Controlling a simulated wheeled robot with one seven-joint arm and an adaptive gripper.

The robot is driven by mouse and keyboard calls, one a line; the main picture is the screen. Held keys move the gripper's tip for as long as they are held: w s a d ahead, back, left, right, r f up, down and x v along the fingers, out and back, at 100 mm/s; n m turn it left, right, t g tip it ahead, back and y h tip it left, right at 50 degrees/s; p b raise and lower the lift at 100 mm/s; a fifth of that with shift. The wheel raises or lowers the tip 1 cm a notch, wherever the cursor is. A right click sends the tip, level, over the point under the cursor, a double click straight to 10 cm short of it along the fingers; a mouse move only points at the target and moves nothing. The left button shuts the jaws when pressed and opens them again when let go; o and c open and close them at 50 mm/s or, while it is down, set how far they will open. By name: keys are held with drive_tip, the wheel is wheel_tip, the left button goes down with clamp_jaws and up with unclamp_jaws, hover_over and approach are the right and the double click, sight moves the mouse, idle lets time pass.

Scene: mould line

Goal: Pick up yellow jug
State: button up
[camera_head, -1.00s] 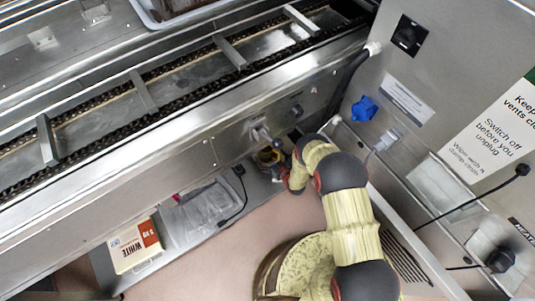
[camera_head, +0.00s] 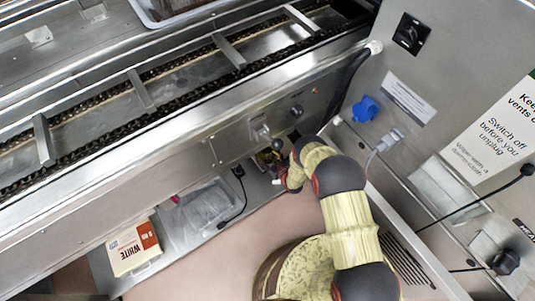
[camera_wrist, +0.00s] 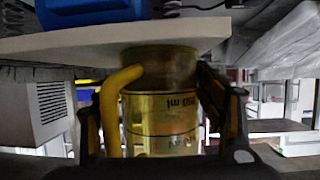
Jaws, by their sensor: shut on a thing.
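The yellow jug (camera_wrist: 160,120) is a see-through yellow vessel with dark measuring marks and a solid yellow handle (camera_wrist: 112,100). It fills the middle of the wrist view, and its printed text appears upside down. My gripper (camera_wrist: 158,105) has one finger on each side of the jug and is shut on it. In the head view my gripper (camera_head: 283,173) is low beside the machine's front, above the low metal shelf (camera_head: 180,245). Only a small yellowish part of the jug (camera_head: 264,160) shows there; my wrist and the machine hide the rest.
A white and red carton (camera_head: 133,248) and a clear plastic bag (camera_head: 205,207) lie on the shelf, with a black cable (camera_head: 240,190) nearby. The conveyor (camera_head: 180,80) overhangs the shelf. A steel cabinet (camera_head: 440,90) with plugs and cables stands at right. Open floor (camera_head: 220,265) lies in front.

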drive_tip(key=c, duration=0.9)
